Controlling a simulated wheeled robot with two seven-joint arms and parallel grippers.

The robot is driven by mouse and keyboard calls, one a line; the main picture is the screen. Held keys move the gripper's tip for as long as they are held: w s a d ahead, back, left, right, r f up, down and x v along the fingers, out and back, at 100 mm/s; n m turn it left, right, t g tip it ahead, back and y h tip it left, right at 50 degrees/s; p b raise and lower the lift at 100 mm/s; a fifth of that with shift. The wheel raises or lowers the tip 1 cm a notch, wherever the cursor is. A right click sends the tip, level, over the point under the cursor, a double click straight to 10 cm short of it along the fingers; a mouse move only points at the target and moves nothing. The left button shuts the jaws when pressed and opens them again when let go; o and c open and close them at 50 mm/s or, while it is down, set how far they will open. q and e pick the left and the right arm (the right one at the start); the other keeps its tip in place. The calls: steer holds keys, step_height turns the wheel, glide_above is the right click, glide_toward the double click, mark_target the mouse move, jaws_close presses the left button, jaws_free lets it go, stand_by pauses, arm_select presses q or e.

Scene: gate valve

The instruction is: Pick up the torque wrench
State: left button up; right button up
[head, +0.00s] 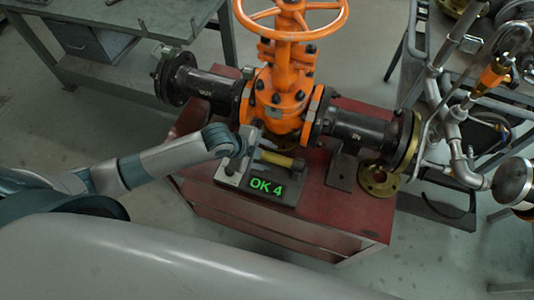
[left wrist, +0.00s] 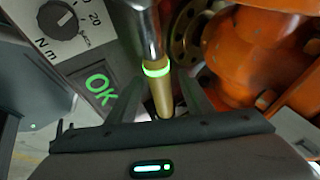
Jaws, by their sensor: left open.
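In the left wrist view the wrench (left wrist: 162,92) has a silver shaft, a lit green ring and a yellow handle. My left gripper is open, with one finger on each side of the handle. Whether the fingers touch it I cannot tell. The handle's near end is hidden by the gripper body. My right gripper is not in view.
The orange gate valve (head: 283,95) with its handwheel stands close behind the wrench, with dark flanged pipes on both sides. A brass flange ring (head: 378,181) lies on the cabinet (head: 330,225) at right. A grey bench (head: 140,15) is at back left; metal piping (head: 450,135) is at right.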

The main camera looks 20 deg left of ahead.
arm_select(q)
steer(key=shift+w+d+f, duration=0.15)
steer(key=shift+f, duration=0.2)
jaws_close()
steer(key=shift+w+r, duration=0.1)
steer(key=shift+r, duration=0.05)
